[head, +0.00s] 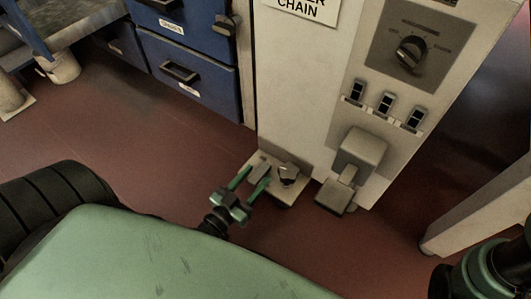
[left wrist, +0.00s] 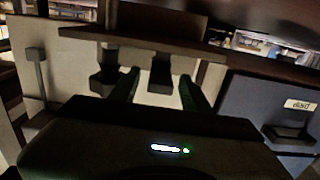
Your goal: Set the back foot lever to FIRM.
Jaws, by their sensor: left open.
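In the head view, a beige plate (head: 283,201) juts out low at the foot of the beige cabinet. It carries a flat grey lever-like piece (head: 259,165) on the left and a rounder metallic piece (head: 288,173) on the right. No FIRM mark is readable. My left gripper (head: 256,178) is open and empty, its green fingertips close in front of the grey piece. In the left wrist view, the plate (left wrist: 140,45) appears upside down. One dark piece (left wrist: 160,74) shows between the spread fingers, another (left wrist: 104,78) beside them; contact cannot be told.
A grey pedal unit (head: 362,155) stands right of the plate. Above are several black switches (head: 386,103) and a rotary knob (head: 411,49). Blue drawers (head: 185,62) stand to the left. A pale leg or beam (head: 480,215) stands at right.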

